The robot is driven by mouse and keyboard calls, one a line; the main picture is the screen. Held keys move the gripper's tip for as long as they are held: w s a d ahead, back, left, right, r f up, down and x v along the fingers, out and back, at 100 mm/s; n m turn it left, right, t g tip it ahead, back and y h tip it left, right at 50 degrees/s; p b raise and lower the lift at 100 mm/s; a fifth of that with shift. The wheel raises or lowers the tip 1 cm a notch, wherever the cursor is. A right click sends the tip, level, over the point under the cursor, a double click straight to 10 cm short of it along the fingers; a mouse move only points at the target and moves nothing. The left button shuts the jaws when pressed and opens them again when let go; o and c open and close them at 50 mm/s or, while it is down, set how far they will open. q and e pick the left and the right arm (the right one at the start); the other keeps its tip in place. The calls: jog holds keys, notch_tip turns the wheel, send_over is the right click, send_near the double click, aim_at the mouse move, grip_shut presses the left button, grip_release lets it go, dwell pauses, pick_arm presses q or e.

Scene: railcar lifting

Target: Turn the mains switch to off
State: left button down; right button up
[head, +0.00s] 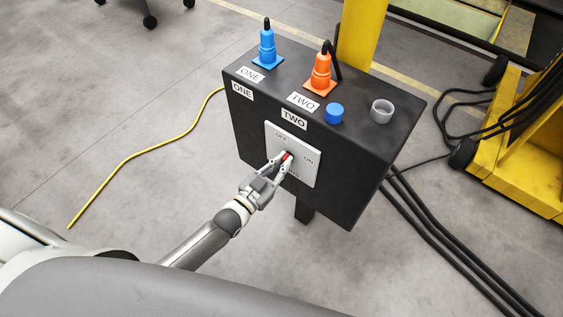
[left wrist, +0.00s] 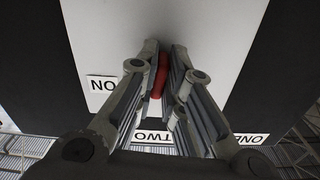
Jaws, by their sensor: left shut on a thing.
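The mains switch is a red handle (head: 288,155) on a light grey plate (head: 305,172) on the front of a black box. The plate reads OFF at its upper left and ON at its right. My left gripper (head: 281,162) is at the plate, shut on the red handle. In the left wrist view the handle (left wrist: 158,76) shows between the two fingers of my left gripper (left wrist: 160,62). The fingers cover part of the handle, so I cannot tell exactly where it points. My right gripper is not in view.
The black box (head: 345,180) carries a blue plug (head: 267,48) at ONE, an orange plug (head: 320,75) at TWO, a blue button (head: 335,113) and a grey ring (head: 382,111). Black cables (head: 435,235) run over the floor at right, near yellow equipment (head: 515,150).

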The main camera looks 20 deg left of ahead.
pick_arm(q)
jog(key=shift+n, duration=0.6)
jog(key=c, duration=1.5)
grip_release()
jog(key=shift+c, duration=0.2)
jog(key=v, duration=1.2)
